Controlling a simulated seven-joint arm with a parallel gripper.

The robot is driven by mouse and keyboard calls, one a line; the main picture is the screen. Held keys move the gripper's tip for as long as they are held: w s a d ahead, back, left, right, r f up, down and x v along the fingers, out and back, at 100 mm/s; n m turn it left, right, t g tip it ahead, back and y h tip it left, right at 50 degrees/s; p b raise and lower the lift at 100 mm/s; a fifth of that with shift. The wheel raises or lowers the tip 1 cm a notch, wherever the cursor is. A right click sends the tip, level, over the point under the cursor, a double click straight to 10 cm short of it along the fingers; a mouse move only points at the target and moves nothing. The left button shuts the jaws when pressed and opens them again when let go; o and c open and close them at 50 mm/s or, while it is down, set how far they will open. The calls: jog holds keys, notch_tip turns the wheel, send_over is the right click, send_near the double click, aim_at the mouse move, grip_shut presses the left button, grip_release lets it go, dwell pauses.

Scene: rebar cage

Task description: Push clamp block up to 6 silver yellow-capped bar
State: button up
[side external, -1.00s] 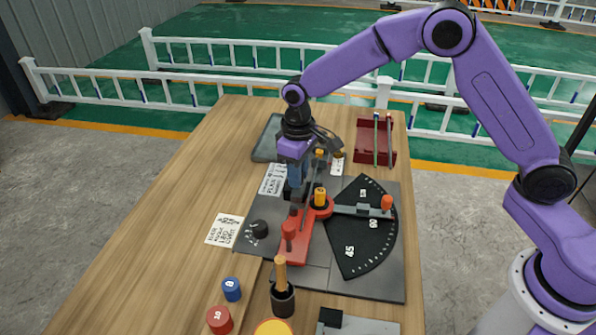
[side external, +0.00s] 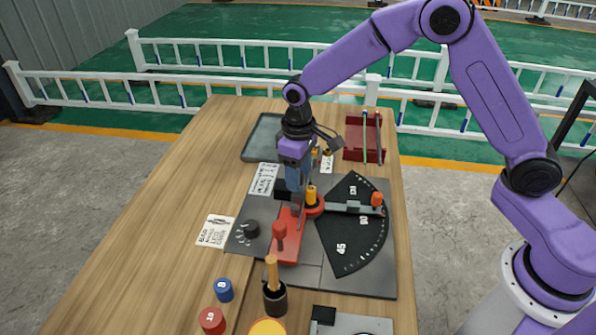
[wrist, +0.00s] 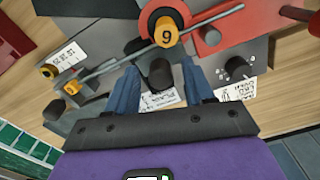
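The silver bar (wrist: 208,18) lies slantwise across the fixture in the wrist view. It passes beside the yellow-capped post (wrist: 167,30), whose cap number reads as 9 or an inverted 6. The same post (side external: 311,195) stands at the red pivot in the side view. A dark upright post (wrist: 160,74), seemingly the clamp block's handle, stands between my gripper's blue fingers (wrist: 160,88), with visible gaps on both sides. My gripper (side external: 292,190) points down, low over the plate, left of the yellow-capped post. The fingers look open. The block's contact with the bar is unclear.
The red lever (side external: 287,240) with its upright handle is close in front of my gripper. A black angle dial (side external: 352,240) lies to the right, and a dark knob (side external: 251,229) to the left. The red rack (side external: 362,152) stands behind. Bare table lies at left.

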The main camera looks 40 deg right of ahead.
notch_tip(320, 180, up, 17)
jog(key=shift+r, duration=0.2)
dwell(0.5)
dwell(0.3)
jog(key=s+d+f+n, duration=0.2)
jog(key=s+d, duration=0.2)
jog(key=s, duration=0.6)
jog(key=s+d+f+n, duration=0.2)
jog(key=s+d+f, duration=0.1)
jog(key=s, duration=0.8)
jog(key=s+d+f+n, duration=0.2)
jog(key=s+d, duration=0.3)
jog(key=s, duration=0.5)
jog(key=shift+s+d+f+n, duration=0.3)
